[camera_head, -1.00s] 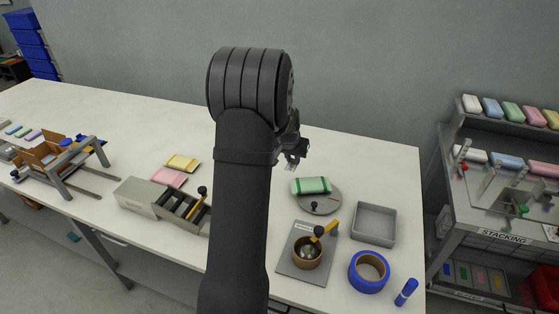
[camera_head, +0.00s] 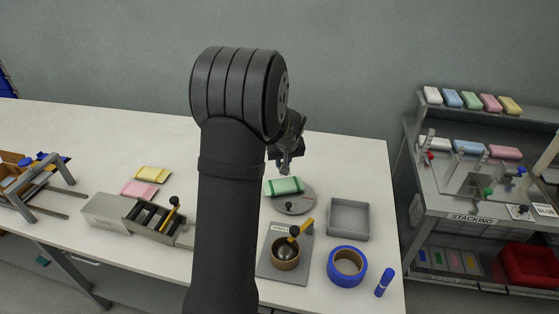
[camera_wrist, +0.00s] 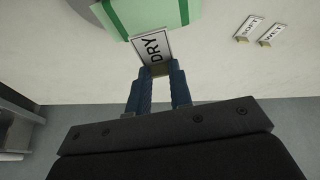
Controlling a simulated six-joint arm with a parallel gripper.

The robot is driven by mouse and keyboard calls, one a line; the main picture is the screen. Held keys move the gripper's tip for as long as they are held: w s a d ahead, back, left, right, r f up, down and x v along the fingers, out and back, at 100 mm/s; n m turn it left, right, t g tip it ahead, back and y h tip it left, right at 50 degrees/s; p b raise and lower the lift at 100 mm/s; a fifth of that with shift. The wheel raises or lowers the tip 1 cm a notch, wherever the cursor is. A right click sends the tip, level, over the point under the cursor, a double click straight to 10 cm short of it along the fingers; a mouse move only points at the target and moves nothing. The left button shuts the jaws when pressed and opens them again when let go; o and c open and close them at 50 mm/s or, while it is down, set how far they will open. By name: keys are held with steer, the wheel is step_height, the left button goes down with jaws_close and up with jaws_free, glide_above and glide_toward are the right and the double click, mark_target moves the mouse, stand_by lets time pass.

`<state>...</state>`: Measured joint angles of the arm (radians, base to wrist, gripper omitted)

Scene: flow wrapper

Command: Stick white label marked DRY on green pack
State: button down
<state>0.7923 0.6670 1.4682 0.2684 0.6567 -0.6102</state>
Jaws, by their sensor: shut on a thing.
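My gripper (camera_wrist: 159,80) is shut on the tab of a white label (camera_wrist: 153,46) marked DRY, which shows in the wrist view. The green pack (camera_wrist: 145,12) has darker green bands and lies just beyond the label in that view. The label's far edge is close to the pack's near side; I cannot tell if they touch. In the head view the green pack (camera_head: 286,185) lies on a round grey plate (camera_head: 291,203), and my gripper (camera_head: 284,171) is just above and behind it. The label cannot be made out there.
Two other white labels (camera_wrist: 249,27) (camera_wrist: 272,34) lie on the table in the wrist view. A grey tray (camera_head: 348,220), blue tape roll (camera_head: 347,266) and a pot (camera_head: 286,256) stand near the plate. Pink (camera_head: 139,188) and yellow packs (camera_head: 153,174) lie to the left.

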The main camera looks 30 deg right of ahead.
mark_target(283, 182)
steer(key=shift+f, duration=0.1)
steer(key=shift+f, duration=1.9)
steer(key=shift+f, duration=0.25)
steer(key=shift+f, duration=0.55)
steer(key=shift+f, duration=0.25)
stand_by(1.1)
steer(key=c, duration=1.7)
jaws_free()
steer(key=o, duration=0.5)
